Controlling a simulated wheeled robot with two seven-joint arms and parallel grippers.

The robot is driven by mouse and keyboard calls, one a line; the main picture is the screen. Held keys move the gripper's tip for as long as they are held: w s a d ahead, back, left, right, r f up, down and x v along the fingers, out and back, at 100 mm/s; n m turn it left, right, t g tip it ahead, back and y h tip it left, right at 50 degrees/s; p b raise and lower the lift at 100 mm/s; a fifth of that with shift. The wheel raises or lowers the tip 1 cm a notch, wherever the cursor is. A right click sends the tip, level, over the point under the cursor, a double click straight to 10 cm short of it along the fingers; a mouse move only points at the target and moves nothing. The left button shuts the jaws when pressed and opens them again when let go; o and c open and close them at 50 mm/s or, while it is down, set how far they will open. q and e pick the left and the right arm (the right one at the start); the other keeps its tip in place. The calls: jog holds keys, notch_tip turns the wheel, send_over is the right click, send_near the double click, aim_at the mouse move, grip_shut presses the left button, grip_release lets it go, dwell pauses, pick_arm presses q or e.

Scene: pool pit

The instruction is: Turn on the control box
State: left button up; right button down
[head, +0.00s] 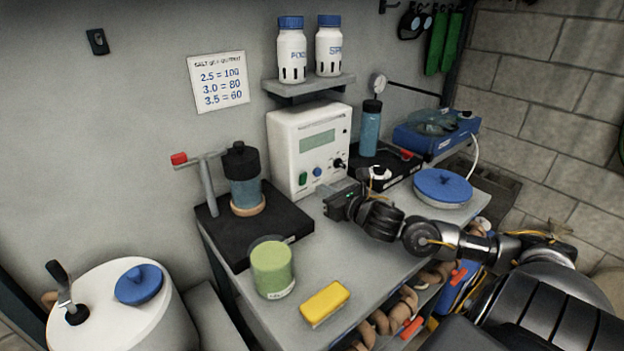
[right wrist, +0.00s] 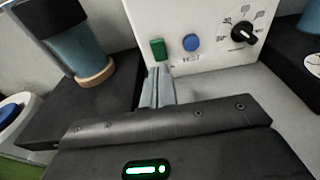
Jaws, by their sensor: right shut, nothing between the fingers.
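The white control box (head: 290,150) stands on the bench against the wall in the head view. Its front has a dim grey-green display (head: 319,141), a green switch (head: 303,179), a blue button (head: 318,172) and a black knob (head: 339,164). The right wrist view shows the green switch (right wrist: 158,49), blue button (right wrist: 191,42) and knob (right wrist: 244,33) up close. My right gripper (right wrist: 160,72) is shut and empty, its fingertips just below the green switch. I cannot tell whether they touch the box. My left gripper is not in view.
Left of the box, a black stand (head: 262,238) holds a blue cylinder (head: 243,190). A green jar (head: 272,267) and yellow sponge (head: 325,302) lie in front. A black base with a blue bottle (head: 370,130) is on the right, beside a blue-lidded tub (head: 443,186).

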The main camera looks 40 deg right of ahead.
aim_at(304, 177)
jog(key=w, duration=0.2)
jog(key=w+p, duration=0.1)
jog(key=w, duration=0.1)
jog(key=shift+r, duration=0.25)
jog(key=shift+w+p, duration=0.35)
jog(key=shift+w, duration=0.45)
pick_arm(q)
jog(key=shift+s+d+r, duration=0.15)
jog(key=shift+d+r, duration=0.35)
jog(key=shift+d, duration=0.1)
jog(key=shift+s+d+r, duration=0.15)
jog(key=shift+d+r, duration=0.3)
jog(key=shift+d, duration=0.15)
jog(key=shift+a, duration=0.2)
